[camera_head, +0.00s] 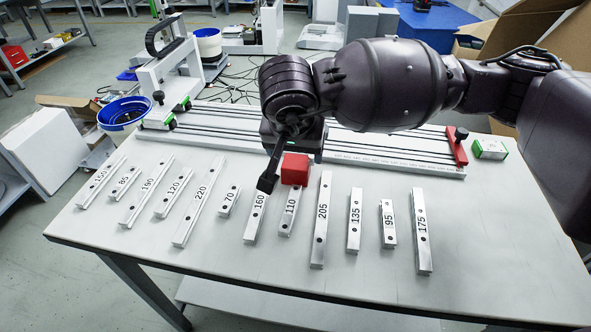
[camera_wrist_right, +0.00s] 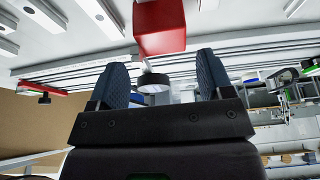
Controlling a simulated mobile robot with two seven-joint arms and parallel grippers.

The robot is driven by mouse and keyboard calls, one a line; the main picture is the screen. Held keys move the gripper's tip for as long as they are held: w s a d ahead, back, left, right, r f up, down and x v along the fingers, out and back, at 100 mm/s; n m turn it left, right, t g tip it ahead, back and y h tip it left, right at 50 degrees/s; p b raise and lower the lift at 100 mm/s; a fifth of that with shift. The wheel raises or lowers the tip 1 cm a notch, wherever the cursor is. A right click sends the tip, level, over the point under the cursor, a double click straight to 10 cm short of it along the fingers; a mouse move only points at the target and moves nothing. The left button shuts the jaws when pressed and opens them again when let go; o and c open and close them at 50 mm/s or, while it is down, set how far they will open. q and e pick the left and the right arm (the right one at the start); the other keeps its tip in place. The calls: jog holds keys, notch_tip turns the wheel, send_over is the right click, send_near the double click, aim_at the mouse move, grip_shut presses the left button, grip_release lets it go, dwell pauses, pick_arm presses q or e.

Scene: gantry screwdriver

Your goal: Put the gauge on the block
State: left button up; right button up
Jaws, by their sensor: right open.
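A red block (camera_head: 294,169) stands on the table just behind the metal bar marked 110 (camera_head: 289,215). The block also shows at the top of the right wrist view (camera_wrist_right: 160,27). My right gripper (camera_head: 284,160) is over the table close to the block, its fingers pointing down. In the right wrist view its fingers (camera_wrist_right: 163,78) are apart. A dark round piece with a pale face (camera_wrist_right: 153,83) shows between them, not visibly gripped. I cannot tell whether this piece or a numbered bar is the gauge. My left gripper is not in view.
Several numbered metal bars lie in a row, including 205 (camera_head: 321,220) and 220 (camera_head: 199,203). A long rail (camera_head: 385,149) with a red end stop (camera_head: 456,146) runs behind them. The front table strip is clear.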

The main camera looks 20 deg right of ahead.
aim_at(299, 160)
jog(key=b+x, duration=0.2)
jog(key=x, duration=0.3)
jog(key=shift+w+d+f, duration=0.2)
jog(key=shift+d+f, duration=0.05)
jog(key=shift+r, duration=0.15)
jog(key=c, duration=1)
